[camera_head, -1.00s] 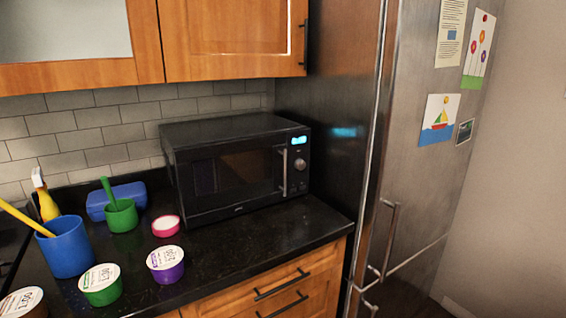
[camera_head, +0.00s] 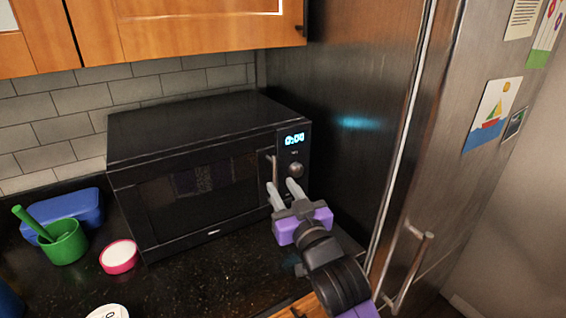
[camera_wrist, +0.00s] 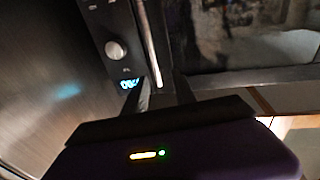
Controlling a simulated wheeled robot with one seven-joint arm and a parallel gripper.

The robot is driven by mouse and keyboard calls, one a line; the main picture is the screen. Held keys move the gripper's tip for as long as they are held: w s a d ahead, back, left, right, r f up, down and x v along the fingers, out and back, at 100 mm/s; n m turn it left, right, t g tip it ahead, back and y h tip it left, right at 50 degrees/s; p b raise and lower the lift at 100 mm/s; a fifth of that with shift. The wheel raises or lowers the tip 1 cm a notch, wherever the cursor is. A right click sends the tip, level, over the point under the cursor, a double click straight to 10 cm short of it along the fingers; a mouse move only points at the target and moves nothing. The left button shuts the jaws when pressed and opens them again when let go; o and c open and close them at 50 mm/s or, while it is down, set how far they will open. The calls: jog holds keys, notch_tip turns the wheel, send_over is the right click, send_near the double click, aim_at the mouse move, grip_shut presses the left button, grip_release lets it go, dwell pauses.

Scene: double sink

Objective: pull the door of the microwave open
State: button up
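The black microwave (camera_head: 195,165) stands on the dark counter with its door (camera_head: 190,195) shut. The upright bar handle (camera_head: 272,165) is at the door's right edge, beside the knob and lit display. My gripper (camera_head: 282,185) is at the front right of the microwave, its two pale fingers apart and pointing at the handle. In the wrist view the handle (camera_wrist: 148,45) runs down to the gap between my open fingers (camera_wrist: 160,85). I cannot tell whether the fingers touch it. The handle's lower part is partly hidden by my gripper in the head view.
A steel fridge (camera_head: 450,150) with a handle stands close on the right. A green cup (camera_head: 65,243), a blue container (camera_head: 80,212) and a pink-rimmed tub (camera_head: 119,256) sit left of the microwave. Wooden cabinets (camera_head: 200,30) hang above. The counter before the door is mostly clear.

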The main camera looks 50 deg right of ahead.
aim_at(275, 179)
jog(key=shift+g, duration=0.4)
jog(key=shift+d+f+p+x, duration=0.1)
jog(key=shift+f+p+x, duration=0.2)
jog(key=shift+x, duration=1.05)
jog(key=shift+d+f+p+x, duration=0.1)
jog(key=shift+f+p+x, duration=0.25)
jog(key=shift+x, duration=0.95)
jog(key=shift+d+f+p+x, duration=0.1)
jog(key=shift+f+p+x, duration=0.2)
jog(key=shift+x, duration=1.05)
jog(key=shift+s, duration=0.15)
grip_shut()
